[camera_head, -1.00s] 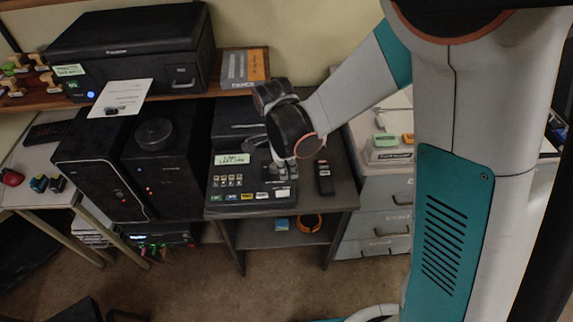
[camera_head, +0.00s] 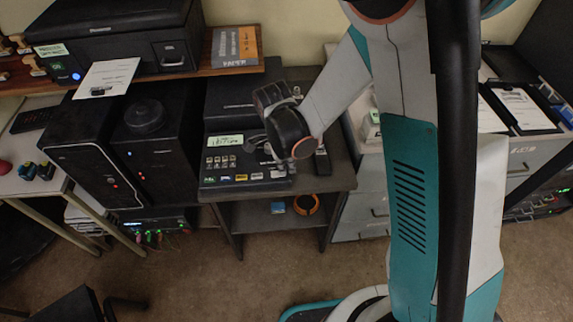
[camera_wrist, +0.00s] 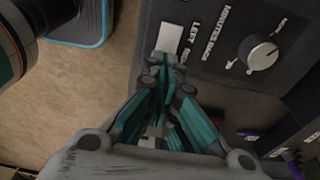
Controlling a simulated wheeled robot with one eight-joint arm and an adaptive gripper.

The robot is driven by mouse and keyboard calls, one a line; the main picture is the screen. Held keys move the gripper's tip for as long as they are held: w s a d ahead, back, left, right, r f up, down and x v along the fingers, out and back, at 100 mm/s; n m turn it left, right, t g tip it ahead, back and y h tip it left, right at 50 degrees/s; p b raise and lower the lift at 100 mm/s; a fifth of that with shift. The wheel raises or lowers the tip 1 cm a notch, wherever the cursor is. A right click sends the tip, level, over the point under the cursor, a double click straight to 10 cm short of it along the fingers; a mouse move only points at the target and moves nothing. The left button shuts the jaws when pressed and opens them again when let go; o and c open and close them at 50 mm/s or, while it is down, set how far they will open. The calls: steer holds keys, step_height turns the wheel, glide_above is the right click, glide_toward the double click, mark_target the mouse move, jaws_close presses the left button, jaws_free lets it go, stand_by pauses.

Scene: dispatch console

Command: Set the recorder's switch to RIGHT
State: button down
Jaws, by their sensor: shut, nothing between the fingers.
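A black unit with a pale display (camera_head: 224,140), small toggles and a row of coloured keys stands on the small grey table; I take it to be the recorder. In the wrist view a dark panel (camera_wrist: 225,75) carries a round silver-topped knob (camera_wrist: 258,52), a pale square (camera_wrist: 168,38) near its edge and lettering that includes LEFT. My gripper (camera_wrist: 166,62) is shut and empty, its tips just beside the pale square; I cannot tell whether they touch. In the head view my wrist covers the unit's right part. The switch's setting is not readable.
A small black handset-like object (camera_head: 323,163) lies right of the unit. Black towers (camera_head: 95,165) stand to the left. A blue item (camera_head: 276,207) and an orange ring (camera_head: 306,204) lie on the lower shelf. Drawers (camera_head: 360,212) stand right. Bare floor (camera_head: 195,270) lies in front.

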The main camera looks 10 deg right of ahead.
steer(key=shift+d+f+b, duration=0.15)
steer(key=shift+f+b, duration=0.15)
steer(key=shift+f, duration=0.05)
steer(key=shift+r, duration=0.2)
steer(key=shift+r+p, duration=0.5)
steer(key=shift+r, duration=0.15)
